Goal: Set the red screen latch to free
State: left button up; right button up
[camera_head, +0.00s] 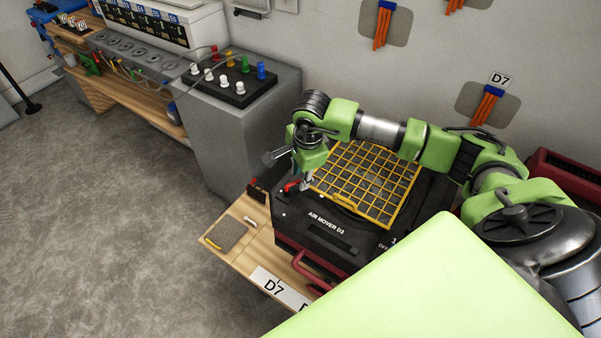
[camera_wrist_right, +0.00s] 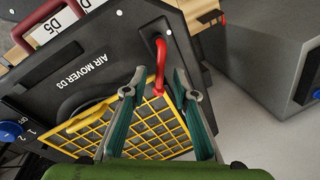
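The red screen latch (camera_head: 291,186) sits at the corner of the yellow grid screen (camera_head: 372,181) on the black air mover (camera_head: 330,236). In the right wrist view the latch (camera_wrist_right: 161,62) is a curved red handle on a round mount, with its free end over the yellow screen (camera_wrist_right: 140,125). My right gripper (camera_head: 304,184) is at the latch. In the wrist view its two fingers (camera_wrist_right: 159,76) are apart, one on each side of the latch; I cannot tell whether either touches it. My left gripper is not in view.
A grey cabinet (camera_head: 235,130) with colored pegs stands behind left. Orange cables (camera_head: 487,105) hang on the wall.

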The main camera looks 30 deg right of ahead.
jog(key=shift+f, duration=0.25)
grip_shut()
